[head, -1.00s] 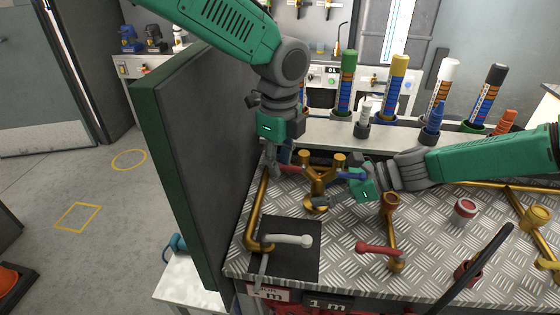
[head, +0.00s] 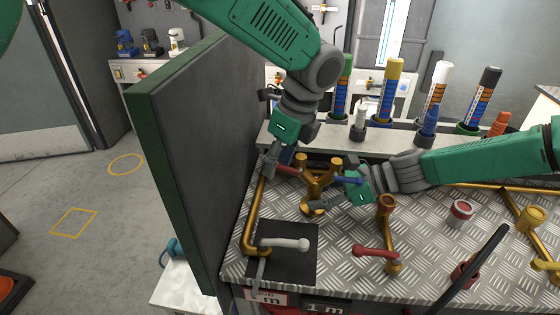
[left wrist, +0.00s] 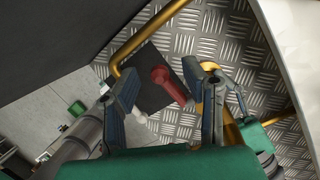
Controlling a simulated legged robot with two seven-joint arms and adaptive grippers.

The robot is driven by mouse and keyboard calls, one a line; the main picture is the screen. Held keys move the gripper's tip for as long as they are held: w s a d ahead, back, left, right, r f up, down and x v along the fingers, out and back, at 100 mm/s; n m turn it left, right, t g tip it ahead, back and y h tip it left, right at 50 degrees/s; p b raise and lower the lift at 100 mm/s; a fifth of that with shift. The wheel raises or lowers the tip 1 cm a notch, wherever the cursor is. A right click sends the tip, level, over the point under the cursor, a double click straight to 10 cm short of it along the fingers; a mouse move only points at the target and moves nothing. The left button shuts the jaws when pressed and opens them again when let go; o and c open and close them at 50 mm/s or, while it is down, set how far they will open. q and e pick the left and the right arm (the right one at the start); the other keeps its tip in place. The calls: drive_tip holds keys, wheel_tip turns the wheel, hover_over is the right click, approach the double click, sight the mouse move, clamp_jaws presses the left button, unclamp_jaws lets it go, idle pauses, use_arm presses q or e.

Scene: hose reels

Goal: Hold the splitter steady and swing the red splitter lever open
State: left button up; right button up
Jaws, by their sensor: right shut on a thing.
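The brass Y-shaped splitter (head: 316,181) stands upright on the metal plate. Its red lever (head: 289,170) sticks out to the left, and a blue lever (head: 347,181) sticks out to the right. My right gripper (head: 328,193) is shut on the splitter from the right; its exact contact is partly hidden. My left gripper (head: 272,165) is at the outer end of the red lever. In the left wrist view, my left gripper (left wrist: 168,88) is open, with the red lever (left wrist: 170,84) between its spread fingers. Whether either finger touches the lever is unclear.
A dark upright panel (head: 190,150) stands close on the left. A brass pipe (head: 251,215) and a white-handled valve (head: 285,243) sit in front. Another red-handled valve (head: 375,252) stands front right. Several coloured tubes stand behind, including a yellow-capped one (head: 390,92).

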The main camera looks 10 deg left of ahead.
sight(295, 169)
use_arm(q)
drive_tip(key=v, duration=1.2)
drive_tip(key=shift+d, duration=0.1)
